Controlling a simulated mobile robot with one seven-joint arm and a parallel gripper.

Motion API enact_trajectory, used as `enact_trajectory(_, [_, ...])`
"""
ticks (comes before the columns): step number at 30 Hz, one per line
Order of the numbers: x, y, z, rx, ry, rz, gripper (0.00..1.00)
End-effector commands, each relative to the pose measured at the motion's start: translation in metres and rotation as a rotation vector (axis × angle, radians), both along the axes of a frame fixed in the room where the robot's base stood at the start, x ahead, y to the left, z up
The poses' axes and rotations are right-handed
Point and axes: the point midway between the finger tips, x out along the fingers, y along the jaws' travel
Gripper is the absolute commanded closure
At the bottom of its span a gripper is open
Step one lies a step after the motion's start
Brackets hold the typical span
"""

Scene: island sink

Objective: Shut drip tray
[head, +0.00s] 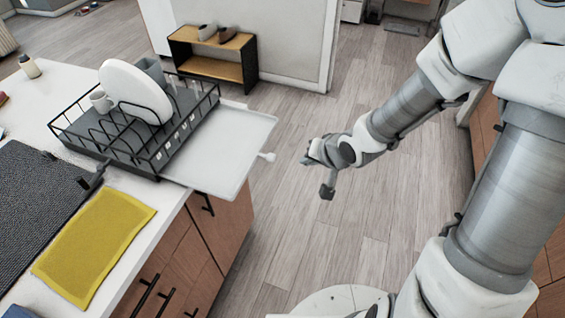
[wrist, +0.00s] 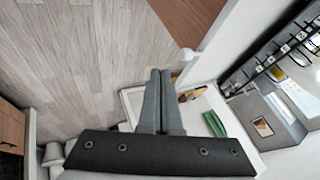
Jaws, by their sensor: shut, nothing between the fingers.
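The drip tray (head: 228,150) is a flat white tray sticking out to the right from under the black dish rack (head: 165,150), past the counter edge. A small white knob (head: 267,156) is on its outer right edge. My gripper (head: 308,157) is to the right of the knob, apart from it, over the floor. In the wrist view my gripper's two grey fingers (wrist: 160,73) are together with nothing between them. A white knob (wrist: 188,54) shows just beyond and right of the fingertips, with no visible contact.
The rack holds a white plate (head: 135,88) and a mug (head: 101,101). A yellow cloth (head: 95,245) and a dark mat (head: 38,205) lie on the counter (head: 50,110). Wooden cabinets (head: 180,262) stand below. The floor (head: 300,235) right of the tray is clear.

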Motion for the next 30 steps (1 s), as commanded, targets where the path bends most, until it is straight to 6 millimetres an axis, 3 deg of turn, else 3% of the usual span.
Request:
enact_trajectory(1, [0.003,0.004,-0.012,0.000,0.001,0.003,1.00])
enact_trajectory(15, [0.043,0.028,-0.074,-0.001,0.003,0.002,1.00])
enact_trajectory(22, [0.052,0.052,-0.069,-0.002,-0.001,0.002,1.00])
enact_trajectory(30, [0.057,0.064,-0.069,-0.002,0.002,0.000,1.00])
